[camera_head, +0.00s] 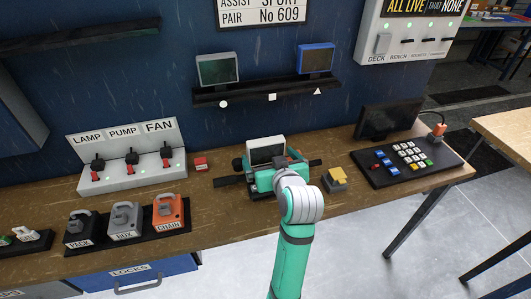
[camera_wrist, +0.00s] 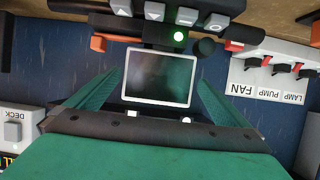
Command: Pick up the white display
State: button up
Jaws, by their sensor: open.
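The white display (camera_head: 266,149) is a small white-framed dark screen on a dark mount on the workbench (camera_head: 340,192), below the wall shelf. In the wrist view, the white display (camera_wrist: 159,77) fills the middle, with a lit green lamp and a dark button unit (camera_wrist: 172,12) beyond it. My gripper (camera_head: 268,172) is at the display. In the wrist view, my open gripper (camera_wrist: 159,80) has one teal finger on each side of the display, with a visible gap on both sides. My gripper and wrist hide part of the mount in the head view.
A wall shelf (camera_head: 250,94) holds a grey display (camera_head: 218,69) and a blue display (camera_head: 316,58). A switch panel (camera_head: 128,157) and padlocks (camera_head: 124,220) stand left. A yellow-topped block (camera_head: 335,180) and a black keypad panel (camera_head: 406,160) are right.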

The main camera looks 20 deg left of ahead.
aim_at(267, 154)
jog(key=shift+x, duration=2.25)
jog(key=c, duration=0.9)
